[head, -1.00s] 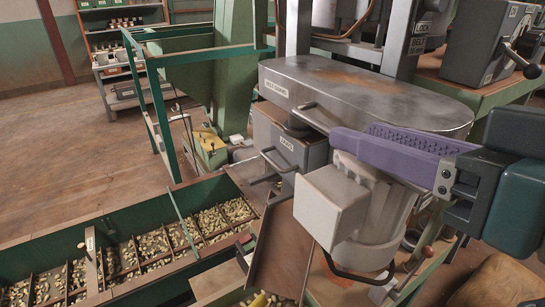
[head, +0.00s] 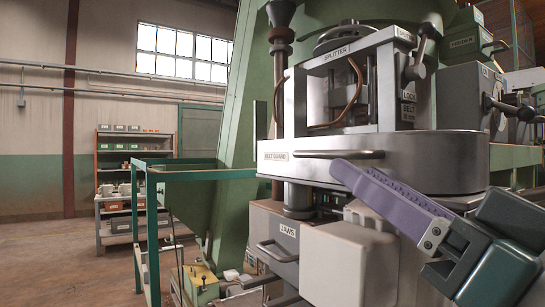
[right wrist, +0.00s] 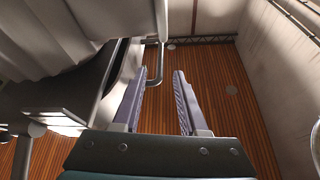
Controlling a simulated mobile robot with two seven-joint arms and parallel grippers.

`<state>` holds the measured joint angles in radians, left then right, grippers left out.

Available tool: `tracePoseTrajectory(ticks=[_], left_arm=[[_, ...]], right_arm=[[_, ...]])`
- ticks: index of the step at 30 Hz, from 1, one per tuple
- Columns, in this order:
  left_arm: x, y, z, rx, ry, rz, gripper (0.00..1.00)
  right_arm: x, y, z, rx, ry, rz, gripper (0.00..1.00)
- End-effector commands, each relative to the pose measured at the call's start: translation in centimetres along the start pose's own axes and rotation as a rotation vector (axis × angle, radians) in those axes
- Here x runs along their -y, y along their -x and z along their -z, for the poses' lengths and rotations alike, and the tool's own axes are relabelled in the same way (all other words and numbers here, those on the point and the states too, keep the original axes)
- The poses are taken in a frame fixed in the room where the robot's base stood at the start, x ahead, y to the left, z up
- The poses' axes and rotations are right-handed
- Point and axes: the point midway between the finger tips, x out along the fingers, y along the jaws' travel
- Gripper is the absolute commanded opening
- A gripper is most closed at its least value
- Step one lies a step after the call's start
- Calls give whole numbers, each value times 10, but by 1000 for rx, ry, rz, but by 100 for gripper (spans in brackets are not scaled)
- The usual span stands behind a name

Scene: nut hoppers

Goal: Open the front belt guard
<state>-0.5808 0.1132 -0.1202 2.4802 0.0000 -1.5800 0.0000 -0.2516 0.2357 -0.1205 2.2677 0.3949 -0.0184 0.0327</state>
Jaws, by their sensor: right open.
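The front belt guard (head: 400,160) is a rounded grey metal cover with a "BELT GUARD" label, below the splitter head in the head view. It looks closed. Its bar handle (head: 337,154) is on its front face. My right gripper (head: 347,172), with purple fingers, is just below and right of the handle in the picture; whether it touches the guard is unclear. My left gripper is out of view.
Below the guard are the "JAWS" box (head: 273,235) with its own handle and a pale block (head: 345,262) close under my right gripper. A green frame stand (head: 150,225) is to the left. A shelf (head: 133,150) stands at the back left, with open floor before it.

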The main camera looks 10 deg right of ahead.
Motion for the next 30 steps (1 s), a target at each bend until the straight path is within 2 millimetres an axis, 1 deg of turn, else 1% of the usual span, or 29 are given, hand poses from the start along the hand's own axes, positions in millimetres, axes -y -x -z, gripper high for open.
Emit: tracePoseTrajectory(ticks=[1, 3, 6, 10, 15, 22, 23, 30], left_arm=[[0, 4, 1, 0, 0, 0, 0], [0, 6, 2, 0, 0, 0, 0], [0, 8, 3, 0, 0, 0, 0], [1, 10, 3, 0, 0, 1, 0], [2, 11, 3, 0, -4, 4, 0], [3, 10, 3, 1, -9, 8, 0], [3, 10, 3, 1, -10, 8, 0], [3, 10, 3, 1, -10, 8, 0]], right_arm=[[0, -11, 3, -5, 0, 0, 42], [0, -24, 3, -4, 0, 0, 42], [1, -40, 2, -2, 0, 0, 42], [0, -56, 1, 0, 0, 0, 42], [0, -65, 0, 2, 1, 0, 42], [0, -66, -1, 2, 1, 0, 42], [0, -66, -1, 2, 1, 0, 41], [0, -66, -1, 2, 1, 0, 14]])
